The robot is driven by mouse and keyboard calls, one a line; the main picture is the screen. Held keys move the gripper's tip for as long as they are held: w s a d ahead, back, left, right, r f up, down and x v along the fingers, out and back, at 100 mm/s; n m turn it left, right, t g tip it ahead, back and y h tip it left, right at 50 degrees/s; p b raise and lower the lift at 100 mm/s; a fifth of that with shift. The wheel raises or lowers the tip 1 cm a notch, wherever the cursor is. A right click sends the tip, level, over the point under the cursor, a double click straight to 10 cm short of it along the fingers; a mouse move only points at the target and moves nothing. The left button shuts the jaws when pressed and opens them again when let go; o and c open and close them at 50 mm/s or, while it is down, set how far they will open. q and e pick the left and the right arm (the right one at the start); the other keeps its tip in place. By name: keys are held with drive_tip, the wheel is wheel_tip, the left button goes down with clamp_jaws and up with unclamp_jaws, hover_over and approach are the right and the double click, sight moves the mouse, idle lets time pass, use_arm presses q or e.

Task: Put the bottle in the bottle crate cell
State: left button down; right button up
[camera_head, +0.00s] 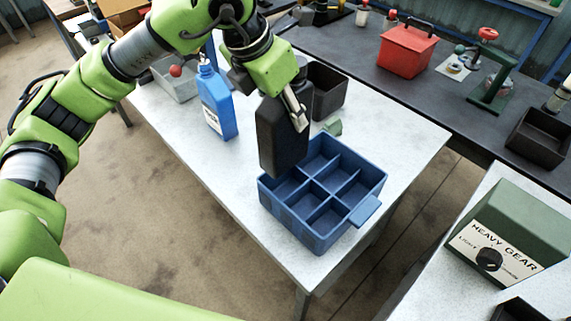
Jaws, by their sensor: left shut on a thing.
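A black bottle (282,140) is upright in my left gripper (297,110), which is shut on its upper part. The bottle hangs over the far left part of the blue bottle crate (318,228) and hides some of that side. Whether its base is inside a cell or just above the rim, I cannot tell. The crate has several open cells, and those in view are empty. It stands near the front corner of the white table (395,147). My right gripper is not in view.
A blue bottle (216,105) with a white label stands left of the crate. A dark bin (327,90) and a small green object (332,127) are behind it. A red box (407,50) sits on the dark bench. A green device (518,232) is at the right.

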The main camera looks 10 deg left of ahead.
sight(263, 129)
use_arm(q)
wheel_tip(263, 129, down, 9)
drive_tip(key=shift+w+f+p, duration=0.1)
drive_tip(key=shift+p, duration=0.8)
drive_tip(key=shift+f+p, duration=0.5)
drive_tip(key=shift+f, duration=1.75)
drive_tip(key=c, duration=1.3)
unclamp_jaws()
drive_tip(key=shift+f, duration=0.1)
drive_tip(key=shift+s+r, duration=0.2)
drive_tip(key=shift+r, duration=0.1)
drive_tip(key=b+v, duration=0.2)
drive_tip(key=v, duration=0.9)
drive_tip(key=shift+s+a+r+b, duration=0.15)
drive_tip(key=shift+a+r+b, duration=0.05)
drive_tip(key=shift+b, duration=0.2)
drive_tip(key=shift+f, duration=0.1)
